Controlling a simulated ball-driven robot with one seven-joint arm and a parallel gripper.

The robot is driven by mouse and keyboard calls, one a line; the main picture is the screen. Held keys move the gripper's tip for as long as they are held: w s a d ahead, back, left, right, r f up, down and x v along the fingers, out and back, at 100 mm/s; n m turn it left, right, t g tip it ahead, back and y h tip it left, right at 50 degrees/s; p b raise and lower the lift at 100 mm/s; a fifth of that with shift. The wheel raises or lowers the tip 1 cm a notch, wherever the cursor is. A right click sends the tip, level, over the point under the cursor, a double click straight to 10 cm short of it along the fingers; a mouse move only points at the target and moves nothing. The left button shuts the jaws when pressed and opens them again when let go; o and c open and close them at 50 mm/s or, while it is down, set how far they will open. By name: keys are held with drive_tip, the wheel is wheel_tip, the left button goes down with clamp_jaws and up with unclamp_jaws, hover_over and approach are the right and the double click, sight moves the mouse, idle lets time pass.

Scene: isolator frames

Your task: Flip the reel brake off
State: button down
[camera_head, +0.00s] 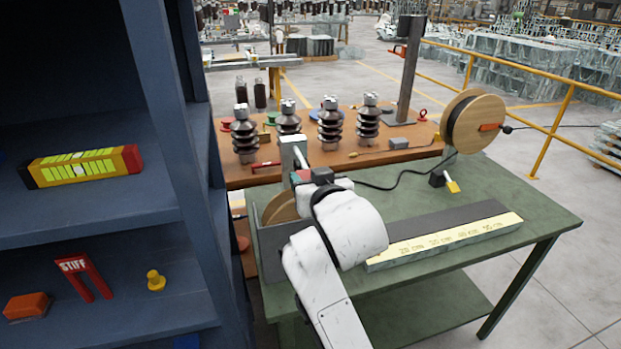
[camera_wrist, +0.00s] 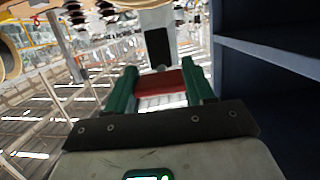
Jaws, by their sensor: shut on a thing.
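My gripper (camera_head: 303,177) is at the left end of the green bench, beside a pale upright post (camera_head: 292,153). In the wrist view its two green fingers (camera_wrist: 161,88) are closed on the sides of a red bar (camera_wrist: 160,82), which looks like the brake lever. The post, with a dark slot (camera_wrist: 158,46), shows just beyond the bar. A wooden reel (camera_head: 282,208) stands below the gripper, partly hidden by my arm. Another wooden reel (camera_head: 473,124) with dark cable and an orange tag stands at the bench's right end. How the bar joins the post is hidden.
A blue shelf unit (camera_head: 160,100) stands close on the left. A brown table (camera_head: 235,178) with several ribbed insulators is behind. A dark cable crosses the bench.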

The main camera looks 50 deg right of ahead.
drive_tip(key=shift+r, duration=0.25)
drive_tip(key=c, duration=0.8)
unclamp_jaws()
drive_tip(key=o, duration=0.4)
drive_tip(key=shift+f, duration=0.15)
drive_tip(key=shift+s, duration=0.1)
drive_tip(key=p+v, duration=0.2)
drive_tip(key=v, duration=0.8)
drive_tip(key=shift+s+a, duration=0.25)
drive_tip(key=shift+a, duration=0.05)
